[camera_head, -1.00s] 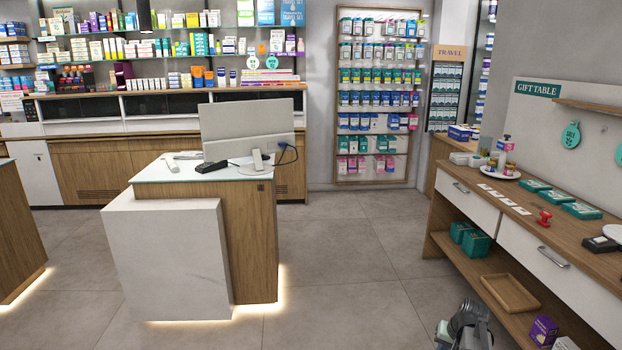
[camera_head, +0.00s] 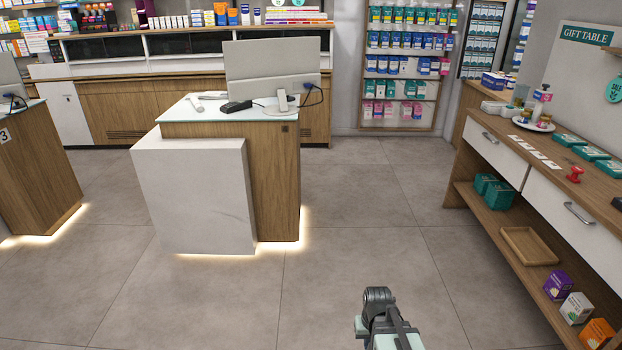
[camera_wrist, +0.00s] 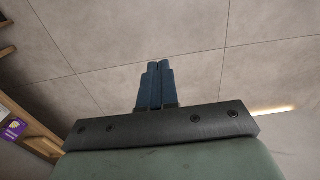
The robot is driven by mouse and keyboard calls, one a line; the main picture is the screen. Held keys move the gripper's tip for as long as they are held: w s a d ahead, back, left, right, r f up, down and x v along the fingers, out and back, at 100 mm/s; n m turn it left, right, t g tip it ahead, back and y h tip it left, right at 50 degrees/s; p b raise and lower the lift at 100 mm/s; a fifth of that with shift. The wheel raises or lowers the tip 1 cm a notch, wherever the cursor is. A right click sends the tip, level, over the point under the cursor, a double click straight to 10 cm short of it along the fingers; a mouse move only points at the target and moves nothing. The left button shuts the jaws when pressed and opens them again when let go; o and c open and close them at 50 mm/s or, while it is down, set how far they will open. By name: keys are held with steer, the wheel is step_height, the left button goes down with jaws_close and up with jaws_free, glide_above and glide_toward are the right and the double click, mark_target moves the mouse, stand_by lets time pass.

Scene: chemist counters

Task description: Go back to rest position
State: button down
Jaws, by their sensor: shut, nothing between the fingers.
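My gripper shows in the wrist view (camera_wrist: 157,82), with its two blue fingers pressed together and nothing between them. It hangs over bare grey floor tiles, apart from any furniture. In the head view my arm shows at the bottom, right of centre, in front of the counter. The fingers cannot be made out there.
The gift table (camera_head: 477,148) stands at the right, with a wooden tray (camera_head: 528,245) and several boxes on its lower shelf. A white and wood checkout counter (camera_head: 195,195) stands left of centre. Grey floor (camera_head: 365,215) lies open between them.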

steer(key=s+f+g, duration=0.3)
steer(key=s+f, duration=0.7)
steer(key=s, duration=0.5)
steer(key=s+f+g, duration=0.3)
steer(key=s+f, duration=0.7)
steer(key=s, duration=0.5)
steer(key=shift+f+g, duration=0.3)
steer(key=shift+g, duration=0.1)
